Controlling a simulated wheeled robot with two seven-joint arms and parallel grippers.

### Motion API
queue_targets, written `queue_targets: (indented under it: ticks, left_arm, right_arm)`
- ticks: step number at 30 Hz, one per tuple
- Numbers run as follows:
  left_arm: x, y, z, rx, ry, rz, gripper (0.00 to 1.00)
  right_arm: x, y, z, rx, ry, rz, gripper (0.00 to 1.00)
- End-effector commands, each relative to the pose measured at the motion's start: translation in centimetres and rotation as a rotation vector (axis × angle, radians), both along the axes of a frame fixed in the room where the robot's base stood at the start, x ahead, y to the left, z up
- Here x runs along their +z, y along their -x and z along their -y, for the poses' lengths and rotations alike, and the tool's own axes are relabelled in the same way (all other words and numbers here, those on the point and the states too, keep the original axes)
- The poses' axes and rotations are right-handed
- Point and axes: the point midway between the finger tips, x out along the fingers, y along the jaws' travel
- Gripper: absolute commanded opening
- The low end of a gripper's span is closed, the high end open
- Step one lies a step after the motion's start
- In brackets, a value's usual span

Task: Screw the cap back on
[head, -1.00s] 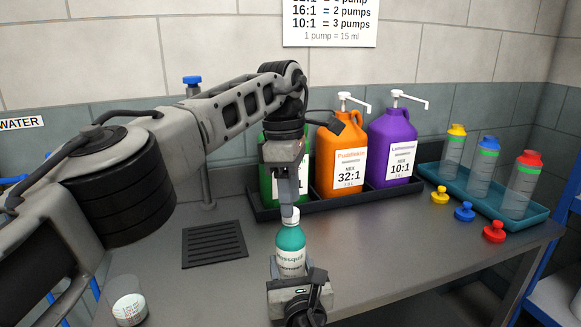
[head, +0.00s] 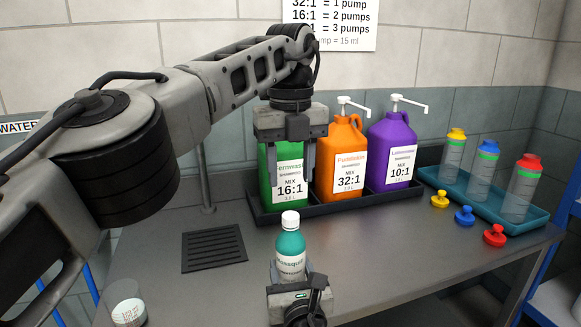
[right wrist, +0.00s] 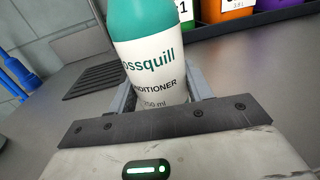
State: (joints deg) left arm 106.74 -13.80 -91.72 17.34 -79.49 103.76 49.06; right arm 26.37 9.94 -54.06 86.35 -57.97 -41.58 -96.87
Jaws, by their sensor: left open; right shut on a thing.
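A teal conditioner bottle (head: 290,248) with a white label stands upright at the front middle of the counter. A white cap (head: 290,218) sits on its top. My right gripper (head: 294,280) is shut around the bottle's lower part; the right wrist view shows the bottle (right wrist: 150,50) between its fingers, its top out of frame. My left gripper (head: 293,160) is open and empty, above and behind the cap, in front of the green jug (head: 280,190). Whether the cap is fully tight cannot be told.
Orange (head: 341,150) and purple (head: 393,145) pump jugs stand with the green one in a dark tray (head: 330,201) behind. A teal tray (head: 540,219) holds several clear bottles at right, with coloured stoppers before it. A small cup (head: 129,312) stands front left.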

Motion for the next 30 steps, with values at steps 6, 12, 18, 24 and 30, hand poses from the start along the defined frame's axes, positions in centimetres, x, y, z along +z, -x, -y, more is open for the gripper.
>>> queue_targets:
  ticks: [6, 12, 18, 24, 30]
  left_arm:
    - [0.0, 0.0, 0.0, 0.022, -0.001, 0.001, 0.45]
    - [-0.1, 0.0, 0.0, 0.02, -0.001, 0.001, 0.45]
    - [-1.7, -0.1, -0.1, 0.019, -0.003, -0.002, 0.45]
    - [-4.8, 0.0, -0.1, 0.018, -0.002, -0.003, 0.45]
    - [-7.2, 0.0, 0.0, 0.019, -0.002, -0.002, 0.45]
  right_arm:
    - [-0.1, 0.0, 0.0, -0.001, 0.001, -0.002, 0.0]
    - [-0.1, 0.0, 0.0, -0.001, 0.001, -0.002, 0.0]
    - [-0.1, 0.0, 0.0, -0.001, 0.001, -0.002, 0.0]
    - [-0.1, 0.0, 0.0, -0.001, 0.001, -0.002, 0.0]
    - [-0.1, 0.0, 0.0, -0.001, 0.0, -0.002, 0.0]
